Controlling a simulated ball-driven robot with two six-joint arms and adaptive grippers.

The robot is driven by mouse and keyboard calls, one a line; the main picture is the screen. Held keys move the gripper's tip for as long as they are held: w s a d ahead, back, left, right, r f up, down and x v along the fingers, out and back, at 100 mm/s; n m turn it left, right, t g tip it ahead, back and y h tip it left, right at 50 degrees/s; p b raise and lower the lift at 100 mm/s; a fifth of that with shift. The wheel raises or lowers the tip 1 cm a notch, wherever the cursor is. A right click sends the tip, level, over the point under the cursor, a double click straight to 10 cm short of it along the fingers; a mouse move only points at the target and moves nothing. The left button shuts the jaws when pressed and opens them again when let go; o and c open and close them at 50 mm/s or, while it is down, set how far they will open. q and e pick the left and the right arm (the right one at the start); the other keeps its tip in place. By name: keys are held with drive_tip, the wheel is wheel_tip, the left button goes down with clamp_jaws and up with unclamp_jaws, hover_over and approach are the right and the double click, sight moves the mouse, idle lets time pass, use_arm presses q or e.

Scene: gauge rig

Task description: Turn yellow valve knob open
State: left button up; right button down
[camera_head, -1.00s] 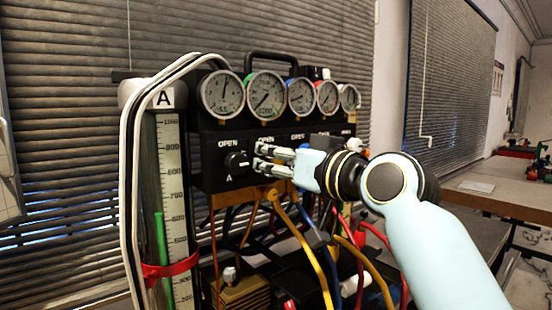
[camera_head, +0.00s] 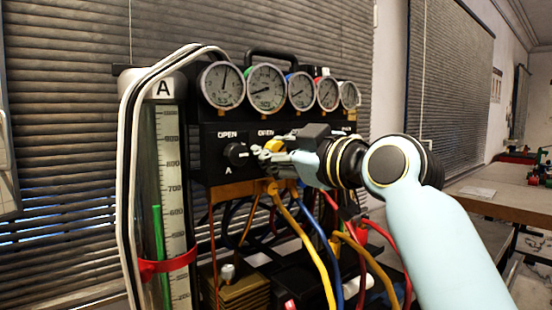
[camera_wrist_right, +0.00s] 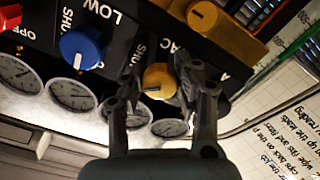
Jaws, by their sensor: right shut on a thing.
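The yellow valve knob (camera_head: 274,146) is on the black front panel, right of the black knob marked A. The fingers of my right gripper (camera_head: 268,153) partly cover it in the head view. In the right wrist view the yellow knob (camera_wrist_right: 157,81) sits between the two fingers of my right gripper (camera_wrist_right: 158,76), which are shut on it. Its pointer direction is not clear. My left gripper is not in view.
The black knob (camera_head: 236,155) is close left of the gripper. Several round gauges (camera_head: 222,86) line the panel's top. Yellow and blue hoses (camera_head: 305,240) hang below.

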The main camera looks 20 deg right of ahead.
drive_tip(key=n+b, duration=0.2)
drive_tip(key=n, duration=0.3)
drive_tip(key=shift+f, duration=0.15)
drive_tip(key=shift+n+b, duration=0.75)
drive_tip(key=shift+n, duration=1.65)
drive_tip(key=c, duration=0.9)
unclamp_jaws()
drive_tip(key=shift+c, duration=0.2)
drive_tip(key=v, duration=0.7)
drive_tip(key=shift+s, duration=0.25)
